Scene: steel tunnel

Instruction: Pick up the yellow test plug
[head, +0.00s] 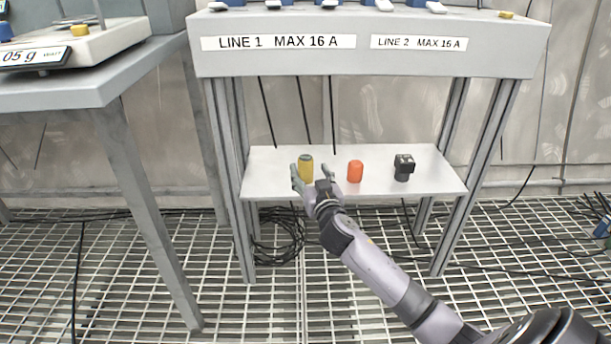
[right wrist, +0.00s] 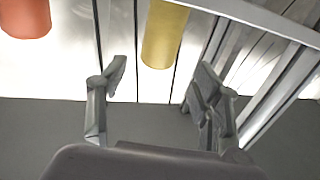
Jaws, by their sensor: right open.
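The yellow test plug (head: 306,168) stands upright on the white lower shelf (head: 262,178), left of the middle in the head view. It also shows at the top of the right wrist view (right wrist: 164,34), its upper part cut off by the frame edge. My right gripper (head: 314,178) is open at the shelf's front, with its fingers spread to either side of the yellow plug. In the right wrist view the gripper (right wrist: 155,85) is empty, and the plug lies beyond the gap between the fingertips. My left gripper is in neither view.
An orange-red plug (head: 355,171) stands right of the yellow one, near my right finger. A black plug (head: 403,167) stands further right. The LINE 1 / LINE 2 panel (head: 365,62) overhangs the shelf. Black cables hang behind. A bench with a scale (head: 85,45) is at left.

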